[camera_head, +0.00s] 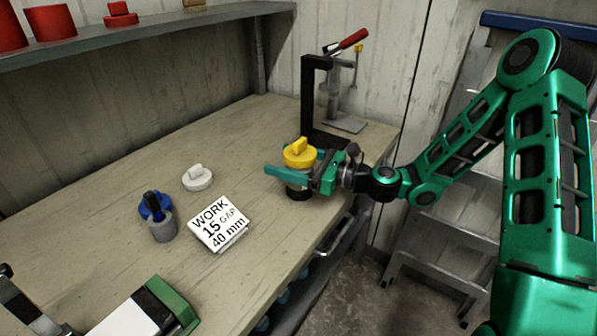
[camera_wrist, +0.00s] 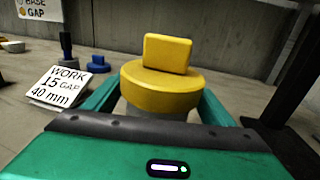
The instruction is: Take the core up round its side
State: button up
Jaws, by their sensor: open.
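A yellow knobbed piece (camera_head: 299,154) sits upright on top of a grey cylinder at the right part of the bench. A black base (camera_head: 298,193) shows below it. My gripper (camera_head: 290,173) is open around this stack, its fingers level and just under the yellow top. In the wrist view the yellow piece (camera_wrist: 160,88) stands between the two fingers (camera_wrist: 160,104), one on each side. Only a little of the grey cylinder (camera_wrist: 158,113) shows below it. Whether either finger touches its side I cannot tell.
A black-framed press (camera_head: 310,95) with a red handle stands close behind the stack. A white card (camera_head: 218,224) reads "WORK 15 GAP 40 mm". A white knobbed piece (camera_head: 197,178), a blue knobbed piece (camera_head: 149,207) and a grey cylinder (camera_head: 162,226) stand left.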

aim_at(307, 168)
jog(key=c, duration=1.1)
jog(key=shift+r, duration=0.4)
jog(key=shift+s, duration=0.1)
jog(key=shift+s+a+v, duration=0.15)
jog(key=shift+s+v, duration=0.15)
jog(key=shift+v, duration=1.6)
jog(key=shift+s+a+v, duration=0.15)
jog(key=shift+s+v, duration=0.15)
jog(key=shift+v, duration=1.65)
jog(key=shift+s+a+v, duration=0.15)
jog(key=shift+s+v, duration=0.15)
jog(key=shift+v, duration=1.6)
jog(key=v, duration=0.3)
jog(key=shift+s+a, duration=0.1)
jog(key=shift+s, duration=0.25)
